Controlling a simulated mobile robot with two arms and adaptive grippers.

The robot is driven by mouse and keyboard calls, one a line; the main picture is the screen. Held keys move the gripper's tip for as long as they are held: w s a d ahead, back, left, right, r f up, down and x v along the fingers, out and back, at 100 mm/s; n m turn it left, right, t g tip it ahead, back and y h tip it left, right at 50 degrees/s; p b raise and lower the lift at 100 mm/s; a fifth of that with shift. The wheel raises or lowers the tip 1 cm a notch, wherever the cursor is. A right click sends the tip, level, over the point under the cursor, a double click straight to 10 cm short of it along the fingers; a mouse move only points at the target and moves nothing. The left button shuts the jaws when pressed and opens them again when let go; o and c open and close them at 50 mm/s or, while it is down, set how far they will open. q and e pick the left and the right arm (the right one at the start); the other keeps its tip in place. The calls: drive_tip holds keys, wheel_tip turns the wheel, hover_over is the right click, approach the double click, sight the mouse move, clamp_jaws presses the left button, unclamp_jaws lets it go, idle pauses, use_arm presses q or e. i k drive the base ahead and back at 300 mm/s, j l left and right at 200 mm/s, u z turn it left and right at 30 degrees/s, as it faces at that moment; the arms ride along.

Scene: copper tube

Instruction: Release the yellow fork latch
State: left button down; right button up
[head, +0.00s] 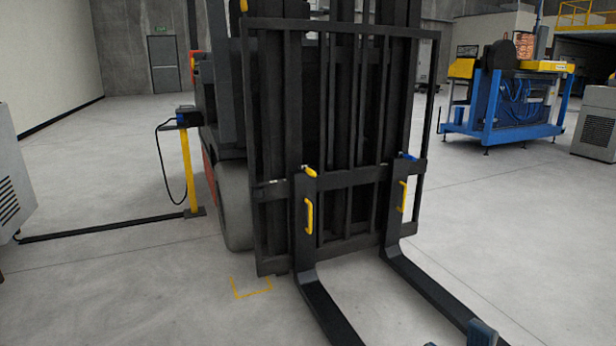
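The yellow fork latch (309,171) sits at the top of the left fork (304,240), on the upper crossbar of the forklift carriage (345,178). It lies tilted, pointing down to the right. A similar blue latch (407,156) sits atop the right fork (394,222). No gripper is near either latch. A small grey-blue part (482,333), probably of my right gripper or arm, shows at the bottom edge, in front of the right fork's tip. Its fingers cannot be made out. My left gripper is not in view.
Yellow handles (309,216) are on both fork shanks. The fork tines (328,310) extend toward me low over the floor. A yellow post (190,170) with a cable stands left. A blue-framed machine (510,100) stands back right. Floor is open on both sides.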

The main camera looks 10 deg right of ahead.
sight(310, 172)
drive_tip(key=i+j+z, duration=0.2)
drive_tip(key=i, duration=0.4)
drive_tip(key=i+j+z, duration=0.2)
drive_tip(key=i+j, duration=0.25)
drive_tip(key=i+j+z, duration=0.2)
drive_tip(key=i+j, duration=0.25)
drive_tip(key=i, duration=0.2)
drive_tip(key=i+l, duration=0.1)
drive_tip(key=i, duration=0.35)
